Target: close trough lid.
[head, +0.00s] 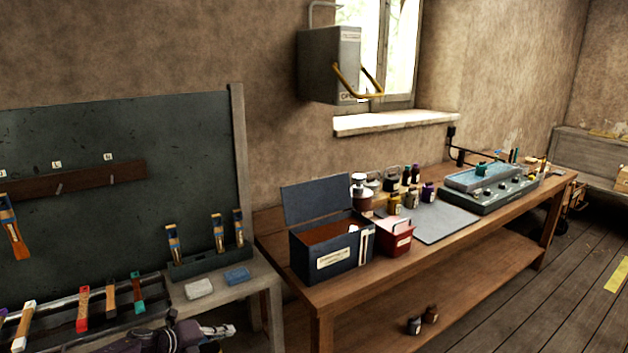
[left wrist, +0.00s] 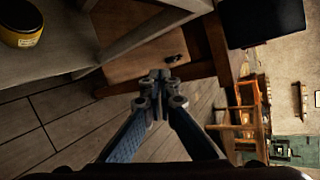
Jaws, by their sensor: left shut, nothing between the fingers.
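A dark blue-grey box (head: 331,259) with a white label stands at the near left of the wooden bench. Its flat lid (head: 316,200) is hinged at the back and stands raised, so the brown inside shows. I take this box as the trough; its label is too small to read. My left gripper (head: 216,333) is low at the bottom edge of the head view, apart from the box and to its left. In the left wrist view its fingers (left wrist: 160,78) are together and hold nothing. My right gripper is not in view.
A small red box (head: 396,238) stands right beside the dark box. Jars and a grey mat (head: 440,222) lie further right. A low grey stand (head: 262,281) with a brush rack is left of the bench. A grey cabinet (head: 330,65) hangs above.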

